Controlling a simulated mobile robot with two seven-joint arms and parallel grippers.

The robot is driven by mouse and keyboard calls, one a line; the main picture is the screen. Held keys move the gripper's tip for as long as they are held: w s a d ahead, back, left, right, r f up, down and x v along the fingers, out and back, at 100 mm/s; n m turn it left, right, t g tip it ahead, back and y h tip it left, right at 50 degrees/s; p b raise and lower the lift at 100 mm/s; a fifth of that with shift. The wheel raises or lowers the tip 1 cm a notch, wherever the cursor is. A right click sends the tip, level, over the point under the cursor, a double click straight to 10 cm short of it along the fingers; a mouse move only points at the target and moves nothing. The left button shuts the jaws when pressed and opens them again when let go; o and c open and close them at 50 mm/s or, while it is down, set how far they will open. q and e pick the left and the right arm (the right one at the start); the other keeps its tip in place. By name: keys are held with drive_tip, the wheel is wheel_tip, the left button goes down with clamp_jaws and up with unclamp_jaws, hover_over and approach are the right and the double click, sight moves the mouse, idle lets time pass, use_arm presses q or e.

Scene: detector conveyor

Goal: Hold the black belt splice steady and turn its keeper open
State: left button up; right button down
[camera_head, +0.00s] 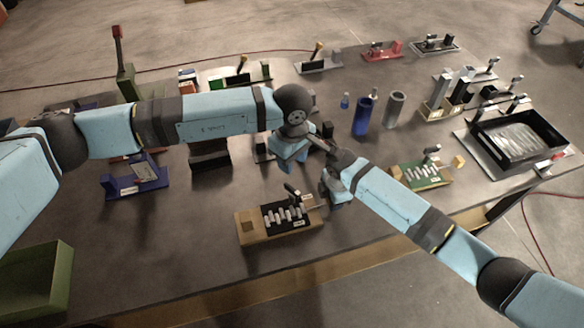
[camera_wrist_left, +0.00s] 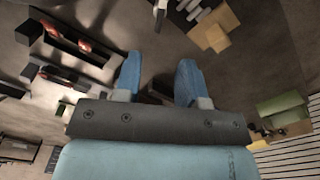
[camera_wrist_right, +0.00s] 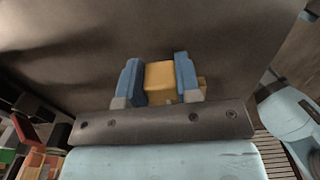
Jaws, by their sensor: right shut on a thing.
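The black belt splice (camera_head: 270,215) is a black plate with several pale bars on a wooden base (camera_head: 252,232), at the table's near middle. Its dark keeper lever (camera_head: 292,190) stands tilted above the plate. The splice also shows at the top edge of the left wrist view (camera_wrist_left: 194,10). My right gripper (camera_head: 332,188) is at the splice's right end, shut on a yellow wooden block (camera_wrist_right: 160,82) that shows between its fingers in the right wrist view. My left gripper (camera_head: 285,162) is above and behind the splice, open and empty, its fingers apart in the left wrist view (camera_wrist_left: 158,85).
A similar green splice (camera_head: 420,174) sits to the right. A blue cylinder (camera_head: 362,116) and a grey one (camera_head: 395,108) stand behind my grippers. A black tray (camera_head: 530,158) is at far right, a green bin (camera_head: 45,285) at near left.

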sight(292, 188)
use_arm(q)
drive_tip(key=shift+r, duration=0.25)
drive_tip(key=w+a+f+g+h, duration=0.2)
drive_tip(key=w+a+g+h, duration=0.1)
drive_tip(key=a, duration=0.1)
drive_tip(key=x, duration=0.7)
drive_tip(key=d+x, duration=0.1)
drive_tip(key=x, duration=0.3)
drive_tip(key=shift+r, duration=0.15)
drive_tip(key=shift+c, duration=0.4)
clamp_jaws()
